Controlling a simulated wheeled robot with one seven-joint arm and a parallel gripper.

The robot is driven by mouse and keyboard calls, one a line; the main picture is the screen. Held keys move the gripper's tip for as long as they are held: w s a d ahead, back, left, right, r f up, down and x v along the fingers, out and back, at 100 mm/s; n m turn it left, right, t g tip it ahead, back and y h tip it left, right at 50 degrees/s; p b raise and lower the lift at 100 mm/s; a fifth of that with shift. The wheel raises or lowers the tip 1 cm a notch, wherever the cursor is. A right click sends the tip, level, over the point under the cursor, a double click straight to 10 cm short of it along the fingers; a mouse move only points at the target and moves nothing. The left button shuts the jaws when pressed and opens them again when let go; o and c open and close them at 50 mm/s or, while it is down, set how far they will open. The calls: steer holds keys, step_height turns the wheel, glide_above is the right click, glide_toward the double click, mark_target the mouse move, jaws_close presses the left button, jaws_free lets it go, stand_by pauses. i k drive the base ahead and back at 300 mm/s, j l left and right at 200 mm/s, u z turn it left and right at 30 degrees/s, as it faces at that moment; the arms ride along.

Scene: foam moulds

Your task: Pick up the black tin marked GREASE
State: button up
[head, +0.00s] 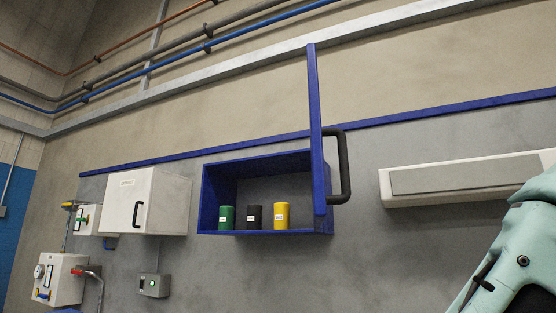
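A black tin (254,217) with a small white label stands upright in an open blue wall cabinet (218,159). The label is too small to read. A green tin (226,218) stands to its left and a yellow tin (281,216) to its right, each with a white label. The cabinet's blue door (316,120) stands open on the right side, seen nearly edge-on, with a black handle (345,170). My gripper is not in view; part of my pale green arm shows at the lower right, well apart from the cabinet.
A closed white cabinet (165,200) hangs to the left of the blue one. A small grey box (154,285) and white panels (62,280) are on the wall lower left. A long pale unit (455,178) is mounted at right. The open door and its handle jut out beside the tins.

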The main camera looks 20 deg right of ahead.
mark_target(255, 211)
steer(key=l, duration=0.3)
steer(key=k+l, duration=0.15)
steer(key=l, duration=0.2)
steer(key=i+j+z, duration=0.1)
steer(key=j, duration=0.25)
steer(key=i+j+z, duration=0.15)
steer(key=j, duration=0.25)
steer(key=i+j+z, duration=0.1)
steer(key=i+j, duration=0.2)
steer(key=j, duration=0.15)
steer(key=i+j+z, duration=0.15)
steer(key=j, duration=0.25)
steer(key=i+j+z, duration=0.1)
steer(key=j, duration=0.35)
steer(key=i+j+z, duration=0.2)
steer(key=i+j, duration=0.25)
steer(key=i+j+z, duration=0.2)
steer(key=i+j, duration=0.2)
steer(key=j, duration=0.15)
